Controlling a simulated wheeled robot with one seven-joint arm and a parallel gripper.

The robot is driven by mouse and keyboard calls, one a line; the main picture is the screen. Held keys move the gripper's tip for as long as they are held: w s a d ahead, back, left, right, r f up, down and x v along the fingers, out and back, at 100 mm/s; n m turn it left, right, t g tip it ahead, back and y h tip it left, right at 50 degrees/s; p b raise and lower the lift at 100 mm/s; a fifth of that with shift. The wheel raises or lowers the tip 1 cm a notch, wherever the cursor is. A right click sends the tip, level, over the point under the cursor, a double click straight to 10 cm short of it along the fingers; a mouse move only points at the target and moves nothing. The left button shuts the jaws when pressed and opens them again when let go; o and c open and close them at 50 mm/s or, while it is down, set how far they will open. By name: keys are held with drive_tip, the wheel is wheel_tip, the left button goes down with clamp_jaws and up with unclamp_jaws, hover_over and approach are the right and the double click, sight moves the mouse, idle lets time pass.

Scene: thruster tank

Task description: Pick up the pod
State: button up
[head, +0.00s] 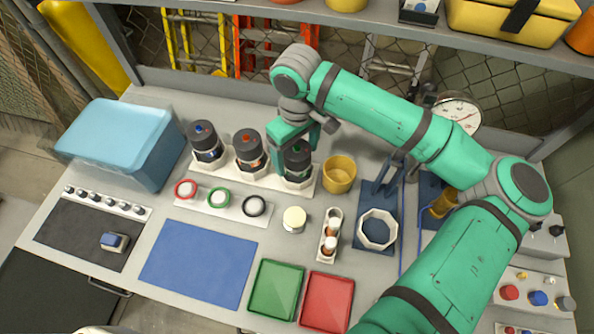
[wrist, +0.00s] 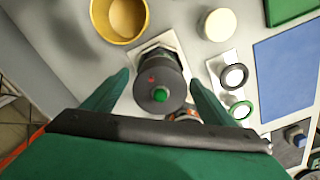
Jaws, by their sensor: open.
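Three dark-capped pods stand upright in a white rack (head: 228,179) at the back of the bench. The left pod (head: 205,142) has a blue knob, the middle pod (head: 249,150) an orange-red knob. The right pod (head: 298,168) is partly hidden behind my gripper (head: 292,160). In the wrist view that right pod (wrist: 160,93) has a green knob, and my gripper (wrist: 160,80) is open with one finger on each side of it. I see gaps between the fingers and the cap. The middle pod shows only partly below it.
A yellow cup (head: 339,174) stands just right of the rack. Coloured rings (head: 219,197) and a cream round piece (head: 294,219) lie in front. A blue box (head: 120,142) is at the left. A blue mat (head: 198,263) and green and red trays (head: 327,301) are nearer the front.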

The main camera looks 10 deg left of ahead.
drive_tip(key=shift+f, duration=0.1)
drive_tip(key=shift+c, duration=0.7)
drive_tip(key=c, duration=1.7)
drive_tip(key=shift+o, duration=0.2)
wheel_tip(320, 180, up, 10)
drive_tip(key=shift+r, duration=0.1)
